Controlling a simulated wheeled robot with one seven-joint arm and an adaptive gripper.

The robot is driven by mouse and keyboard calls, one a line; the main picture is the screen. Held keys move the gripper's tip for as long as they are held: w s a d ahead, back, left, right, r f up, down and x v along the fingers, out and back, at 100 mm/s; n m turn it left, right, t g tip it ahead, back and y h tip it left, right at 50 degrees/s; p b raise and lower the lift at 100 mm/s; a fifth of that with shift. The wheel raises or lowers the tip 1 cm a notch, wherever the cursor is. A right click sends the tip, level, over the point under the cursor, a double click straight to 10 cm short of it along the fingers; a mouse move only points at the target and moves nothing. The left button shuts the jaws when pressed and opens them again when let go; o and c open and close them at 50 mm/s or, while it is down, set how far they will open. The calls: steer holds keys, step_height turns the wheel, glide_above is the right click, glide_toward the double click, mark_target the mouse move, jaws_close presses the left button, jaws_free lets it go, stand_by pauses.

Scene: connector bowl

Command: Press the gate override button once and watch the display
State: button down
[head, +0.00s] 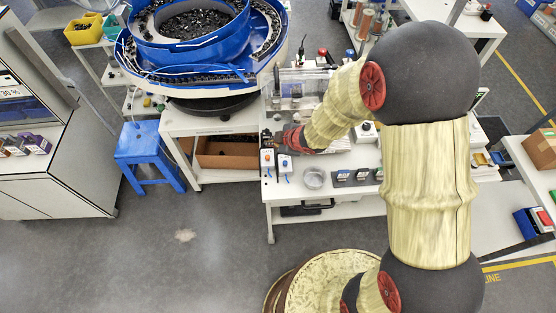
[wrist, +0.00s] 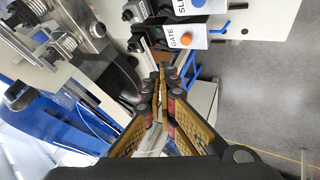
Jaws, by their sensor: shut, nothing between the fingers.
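The gate box (wrist: 172,38), lettered GATE, has an orange button (wrist: 186,39) and stands upper middle in the wrist view. In the head view the same orange-button box (head: 267,161) is at the left front corner of the white bench. My gripper (wrist: 161,76) is shut and empty. Its fingertips are just below the gate box in the wrist picture, and I see no contact with the button. In the head view my gripper (head: 270,137) is just behind the two button boxes. A screen reading about 30 % (head: 12,92) is at the far left; I cannot tell if it is the display meant.
A blue-button box (head: 284,164) stands right beside the gate box. A clear round dish (head: 314,178) and small dark blocks (head: 350,178) lie on the bench to the right. A large blue bowl feeder (head: 195,45) stands behind left. The floor in front is clear.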

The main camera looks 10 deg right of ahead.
mark_target(266, 158)
steer(key=a+r, duration=0.1)
steer(key=a+r+n+y, duration=0.1)
steer(key=shift+w+a+y, duration=0.3)
steer(key=shift+w, duration=0.05)
steer(key=shift+f, duration=0.1)
step_height(266, 158, down, 9)
steer(key=b, duration=0.8)
steer(key=shift+r, duration=0.2)
steer(key=shift+f, duration=0.15)
stand_by(0.9)
steer(key=shift+f+b, duration=0.3)
steer(key=shift+b, duration=0.05)
